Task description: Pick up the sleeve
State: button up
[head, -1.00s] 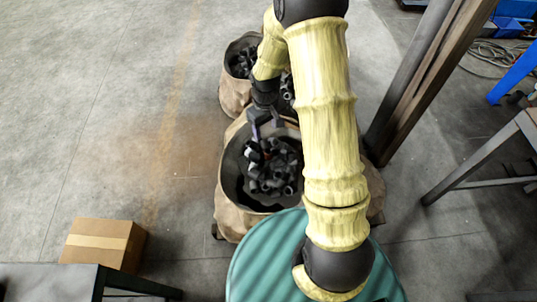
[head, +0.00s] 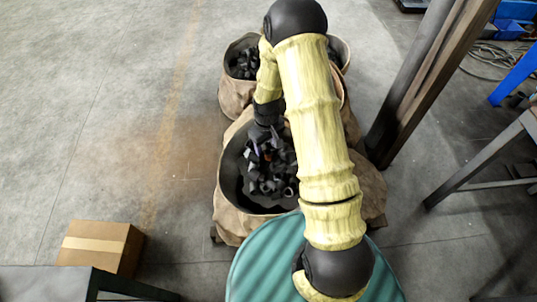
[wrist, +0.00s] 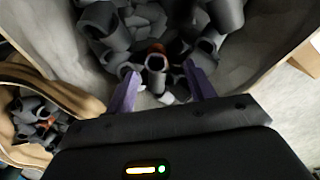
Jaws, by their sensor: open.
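Dark grey, hollow sleeves lie heaped in a round bag-like container (head: 226,208) in the middle of the head view. In the wrist view a single sleeve (wrist: 155,75) stands with its open end toward the camera, between the two purple fingers. My gripper (wrist: 160,84) is open, with one finger on each side of that sleeve. I cannot tell whether the fingers touch it. In the head view my gripper (head: 260,146) reaches down inside the container's mouth, partly hidden among the dark pieces.
More bags with dark pieces stand behind, one at the back left (head: 235,95). A green drum (head: 265,262) stands in front. A cardboard box (head: 100,247) sits on the floor at left. A brown post (head: 430,95) rises at right.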

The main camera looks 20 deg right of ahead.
aim_at(268, 152)
jog(key=f, duration=0.3)
jog(key=f+b, duration=0.1)
jog(key=shift+d+f, duration=0.3)
jog(key=shift+f, duration=0.05)
jog(key=shift+w, duration=0.1)
jog(key=shift+c, duration=0.6)
jog(key=shift+a, duration=0.15)
jog(key=c, duration=1)
